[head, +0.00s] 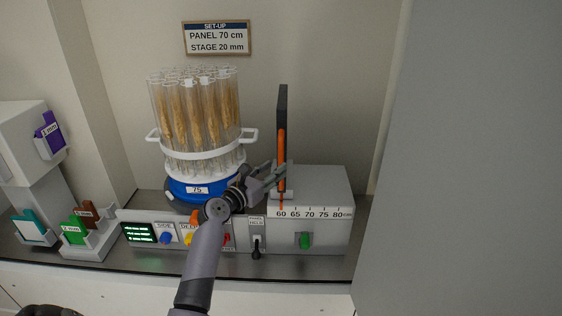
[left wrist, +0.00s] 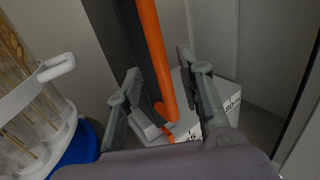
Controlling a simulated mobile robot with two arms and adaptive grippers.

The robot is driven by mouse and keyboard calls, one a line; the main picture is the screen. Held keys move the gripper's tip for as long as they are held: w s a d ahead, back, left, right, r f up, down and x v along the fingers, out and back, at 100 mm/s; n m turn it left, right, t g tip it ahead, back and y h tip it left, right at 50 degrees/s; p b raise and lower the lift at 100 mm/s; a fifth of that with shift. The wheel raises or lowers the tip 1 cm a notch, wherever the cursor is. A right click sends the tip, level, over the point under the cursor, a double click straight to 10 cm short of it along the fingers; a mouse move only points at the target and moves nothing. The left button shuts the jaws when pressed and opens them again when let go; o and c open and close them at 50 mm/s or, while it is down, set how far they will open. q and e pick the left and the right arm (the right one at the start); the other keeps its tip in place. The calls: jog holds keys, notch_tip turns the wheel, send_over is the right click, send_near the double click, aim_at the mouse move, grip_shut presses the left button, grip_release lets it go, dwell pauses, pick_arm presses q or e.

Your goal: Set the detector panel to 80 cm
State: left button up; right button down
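The detector panel (head: 283,98) is a dark upright slab with an orange vertical bar (head: 282,150) on its front. It stands at the left end of a grey box with a scale (head: 310,212) from 60 to 80 cm. An orange pointer below the bar is at about the 60 mark. My left gripper (head: 277,174) is at the lower part of the bar. In the left wrist view its fingers are apart, with the orange bar (left wrist: 152,50) showing between them; I cannot tell whether they touch it. My right gripper is not in view.
A sign (head: 217,38) reads PANEL 70 cm, STAGE 20 mm. A carousel of wheat tubes (head: 200,120) on a blue base stands left of the panel. Coloured knobs, a small lever (head: 256,248) and a green knob (head: 305,240) line the front. A grey wall (head: 470,160) closes the right side.

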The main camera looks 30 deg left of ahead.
aim_at(281, 185)
pick_arm(q)
jog(key=shift+w+d, duration=0.1)
jog(key=shift+w, duration=2.2)
jog(key=shift+c, duration=0.5)
grip_shut()
